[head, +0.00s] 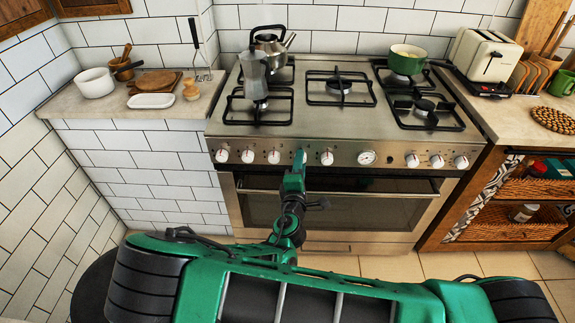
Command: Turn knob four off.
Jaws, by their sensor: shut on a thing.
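The stove's front panel (390,155) carries a row of white knobs and a round dial (366,157). From the left, the first knob (221,156), the second knob (247,156) and the third knob (274,157) show clearly. My gripper (300,157) is shut on knob four, fourth from the left. It hides most of that knob, so its angle cannot be told. Another knob (327,158) sits just right of my gripper. More knobs stand right of the dial.
A moka pot (255,76) and a kettle (271,44) stand on the left burners. A green pot (406,60) stands at the back right. The oven handle (370,194) runs below the knobs. Counters flank the stove, with a toaster (487,57) on the right one.

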